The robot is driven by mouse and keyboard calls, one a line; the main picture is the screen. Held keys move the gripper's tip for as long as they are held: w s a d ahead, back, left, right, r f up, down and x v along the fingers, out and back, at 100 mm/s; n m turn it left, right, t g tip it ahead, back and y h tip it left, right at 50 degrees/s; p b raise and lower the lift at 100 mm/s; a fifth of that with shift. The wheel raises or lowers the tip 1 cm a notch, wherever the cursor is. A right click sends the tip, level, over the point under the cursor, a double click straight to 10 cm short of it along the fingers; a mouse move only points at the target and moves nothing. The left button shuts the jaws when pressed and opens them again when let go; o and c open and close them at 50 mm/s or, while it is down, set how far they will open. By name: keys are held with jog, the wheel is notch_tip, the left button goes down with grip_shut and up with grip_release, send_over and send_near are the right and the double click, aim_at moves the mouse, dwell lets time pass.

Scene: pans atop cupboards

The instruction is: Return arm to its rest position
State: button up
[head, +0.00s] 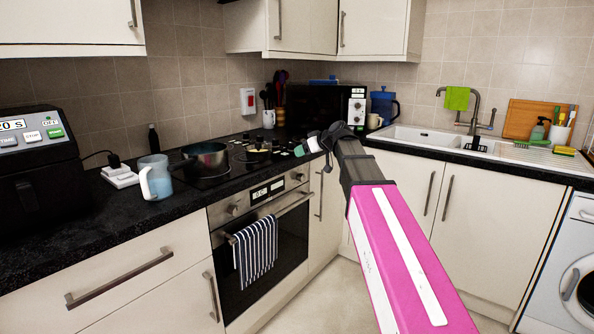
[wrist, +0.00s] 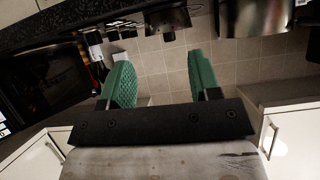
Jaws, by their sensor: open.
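My pink arm reaches forward from the lower right of the head view. My gripper (head: 307,148) is at its far end, in the air in front of the worktop near the hob's right end. In the wrist view, the two green fingers of my gripper (wrist: 160,72) stand wide apart with nothing between them. That view appears upside down, with tiled wall behind the fingers. No object touches the fingers.
An oven (head: 283,255) with a striped towel (head: 256,250) is below. Wall cupboards (head: 375,25) hang above. Some floor is clear.

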jog(key=s+d+f+m+g+h, duration=0.2)
jog(key=s+d+f, duration=0.3)
jog(key=f, duration=0.6)
jog(key=s+d+f+m+g+h, duration=0.1)
jog(key=s+d+f+m+h, duration=0.15)
jog(key=s+f, duration=0.6)
jog(key=s+d+f+m+g+h, duration=0.2)
jog(key=s+d+f+m, duration=0.15)
jog(key=f, duration=1.05)
jog(key=s+d+f+m+g+h, duration=0.1)
jog(key=s+d+f+g+h, duration=0.1)
jog(key=s+d+f, duration=0.3)
jog(key=s+f+h, duration=0.1)
jog(key=s+f, duration=0.3)
jog(key=s, duration=0.2)
jog(key=shift+m+g, duration=0.3)
jog(key=shift+m, duration=0.1)
